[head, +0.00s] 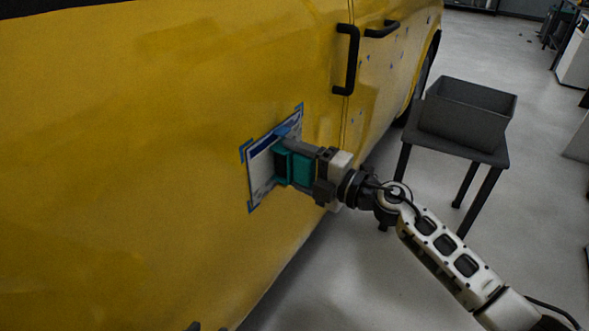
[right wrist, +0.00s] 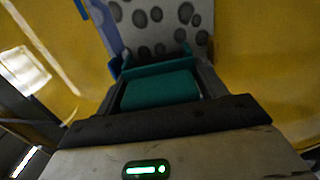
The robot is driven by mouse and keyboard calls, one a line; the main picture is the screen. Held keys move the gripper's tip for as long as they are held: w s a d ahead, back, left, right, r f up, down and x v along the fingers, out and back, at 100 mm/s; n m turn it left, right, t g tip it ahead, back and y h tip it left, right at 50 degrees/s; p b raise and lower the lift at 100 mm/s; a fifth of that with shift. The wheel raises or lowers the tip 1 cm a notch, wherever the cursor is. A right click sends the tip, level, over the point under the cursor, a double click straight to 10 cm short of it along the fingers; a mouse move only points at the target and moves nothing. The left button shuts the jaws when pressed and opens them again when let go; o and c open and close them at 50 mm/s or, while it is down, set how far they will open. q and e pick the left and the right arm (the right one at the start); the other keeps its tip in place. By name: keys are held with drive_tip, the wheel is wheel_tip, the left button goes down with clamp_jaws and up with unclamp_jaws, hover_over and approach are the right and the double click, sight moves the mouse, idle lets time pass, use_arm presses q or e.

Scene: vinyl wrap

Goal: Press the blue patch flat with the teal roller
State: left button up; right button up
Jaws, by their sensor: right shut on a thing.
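The blue patch (head: 262,172) is a pale sheet with a dark blue band and blue tape at its corners, on the yellow door. In the right wrist view the patch (right wrist: 152,22) shows round grey spots and a blue strip at its left. My right gripper (head: 300,168) is shut on the teal roller (head: 301,171), which is in front of the patch and hides part of it. The teal roller (right wrist: 160,90) also shows between the fingers in the right wrist view. Contact with the patch cannot be told. Small dark tips at the head view's bottom edge may be my left gripper.
The yellow vehicle side (head: 150,130) fills the left, with black door handles (head: 347,60) above right of the patch. A dark table (head: 455,147) with a grey bin (head: 466,110) stands to the right. The floor between is clear.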

drive_tip(key=shift+w+d, duration=0.3)
drive_tip(key=shift+w, duration=0.1)
drive_tip(key=shift+w+d, duration=0.1)
drive_tip(key=shift+w, duration=0.05)
drive_tip(key=shift+w+d+f+b, duration=0.1)
drive_tip(key=shift+w+d+b, duration=0.15)
drive_tip(key=shift+w+b, duration=0.25)
drive_tip(key=shift+w+d, duration=0.3)
drive_tip(key=shift+b, duration=0.3)
drive_tip(key=shift+w+d+b, duration=0.55)
drive_tip(key=shift+w+d, duration=0.1)
drive_tip(key=shift+w, duration=0.2)
